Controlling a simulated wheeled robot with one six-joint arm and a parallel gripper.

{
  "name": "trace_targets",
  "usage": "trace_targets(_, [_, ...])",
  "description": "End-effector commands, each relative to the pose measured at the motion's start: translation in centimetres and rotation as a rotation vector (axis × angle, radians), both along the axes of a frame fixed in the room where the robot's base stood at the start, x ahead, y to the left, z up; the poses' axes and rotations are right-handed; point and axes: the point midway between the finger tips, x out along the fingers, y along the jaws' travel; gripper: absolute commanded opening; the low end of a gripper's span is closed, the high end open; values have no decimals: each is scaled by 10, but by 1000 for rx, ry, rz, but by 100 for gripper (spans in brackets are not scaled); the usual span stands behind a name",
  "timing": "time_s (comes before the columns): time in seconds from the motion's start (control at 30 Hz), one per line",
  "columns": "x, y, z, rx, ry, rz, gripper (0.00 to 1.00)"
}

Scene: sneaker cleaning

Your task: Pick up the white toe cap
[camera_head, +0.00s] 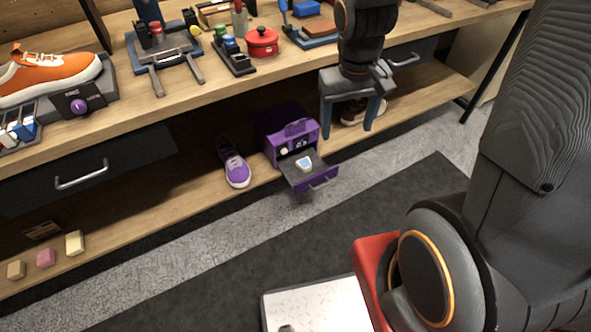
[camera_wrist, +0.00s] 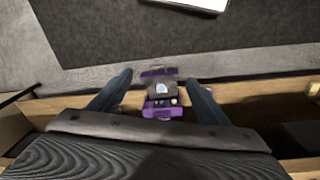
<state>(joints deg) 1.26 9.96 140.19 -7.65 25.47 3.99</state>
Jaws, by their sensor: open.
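A small white piece with a bluish patch, which looks like the white toe cap (camera_head: 304,163), lies in the open drawer (camera_head: 324,183) of a purple box (camera_head: 275,151) on the lower shelf. It also shows in the wrist view (camera_wrist: 162,89), between my fingers in the picture. My gripper (camera_head: 347,134) is open and empty. It points down, to the right of the box and above the drawer in the head view. Its fingers also show in the wrist view (camera_wrist: 159,78), apart from the toe cap.
A purple sneaker (camera_head: 234,165) stands left of the box. A brown shoe (camera_head: 358,112) is partly hidden behind my gripper. The workbench (camera_head: 185,93) overhangs the shelf and carries an orange sneaker (camera_head: 50,78), a red pot (camera_head: 262,42) and tools.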

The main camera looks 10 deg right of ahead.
Motion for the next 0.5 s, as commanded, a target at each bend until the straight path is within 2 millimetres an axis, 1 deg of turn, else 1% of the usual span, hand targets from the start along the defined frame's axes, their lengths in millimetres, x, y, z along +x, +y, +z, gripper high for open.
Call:
trace_targets(0.03, [25,-5,-30,-14,-13,15,70])
trace_targets(0.07, [39,-8,-43,-20,-28,23,70])
trace_targets(0.1, [58,-11,-61,-29,-47,38,70])
trace_targets(0.17, [86,-15,-87,-37,-77,60,70])
trace_targets(0.2, [104,-17,-106,-39,-97,74,70])
trace_targets(0.27, [129,-19,-135,-39,-125,98,70])
trace_targets(0.3, [145,-19,-155,-37,-144,116,70])
trace_targets(0.37, [167,-19,-186,-29,-170,140,70])
trace_targets(0.4, [181,-18,-208,-21,-187,157,70])
trace_targets(0.47, [200,-16,-240,-6,-211,183,70])
trace_targets(0.5, [211,-15,-261,4,-227,198,70])
